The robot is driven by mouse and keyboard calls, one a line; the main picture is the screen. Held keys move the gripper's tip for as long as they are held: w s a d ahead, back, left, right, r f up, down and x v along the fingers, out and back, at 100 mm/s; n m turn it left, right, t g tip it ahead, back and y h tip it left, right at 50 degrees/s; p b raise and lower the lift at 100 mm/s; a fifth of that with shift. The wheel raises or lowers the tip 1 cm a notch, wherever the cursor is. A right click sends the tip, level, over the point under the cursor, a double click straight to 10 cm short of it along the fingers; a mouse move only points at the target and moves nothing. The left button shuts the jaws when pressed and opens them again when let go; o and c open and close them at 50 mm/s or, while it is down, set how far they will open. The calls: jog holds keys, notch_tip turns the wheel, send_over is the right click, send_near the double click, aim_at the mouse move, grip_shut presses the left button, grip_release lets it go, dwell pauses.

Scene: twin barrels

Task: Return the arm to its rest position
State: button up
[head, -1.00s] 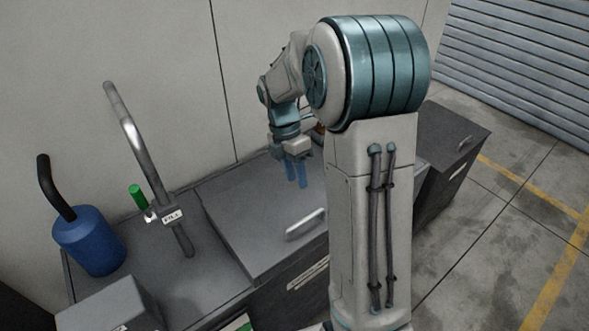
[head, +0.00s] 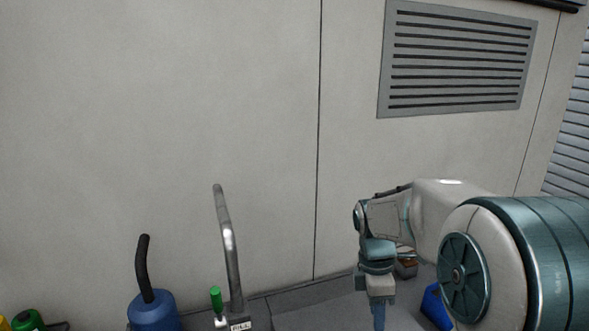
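My arm is at the lower right, its large teal shoulder joint partly cut by the right edge. The forearm reaches back toward the wall and the wrist bends down. My gripper (head: 379,317) points down over the dark counter (head: 300,310). Its blue fingers overlap in this view and run near the bottom edge, so any gap between them is hidden. Nothing is visible in the gripper.
A curved metal spout (head: 230,250) with a green handle (head: 216,299) and a FILL label stands left of the arm. A blue can (head: 153,312) is farther left. A blue object (head: 436,307) sits beside my shoulder. The wall (head: 160,110) with a vent (head: 455,60) rises behind.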

jog(key=s+a+r+m+t, duration=0.1)
jog(key=s+m+t, duration=0.1)
jog(key=s+m, duration=0.5)
jog(key=s+a+r+m+t+y, duration=0.1)
jog(key=s+a+m+t, duration=0.1)
jog(key=s+m, duration=0.4)
jog(key=m+t, duration=0.1)
jog(key=m, duration=0.3)
jog(key=shift+s+r, duration=0.25)
jog(key=shift+s, duration=0.15)
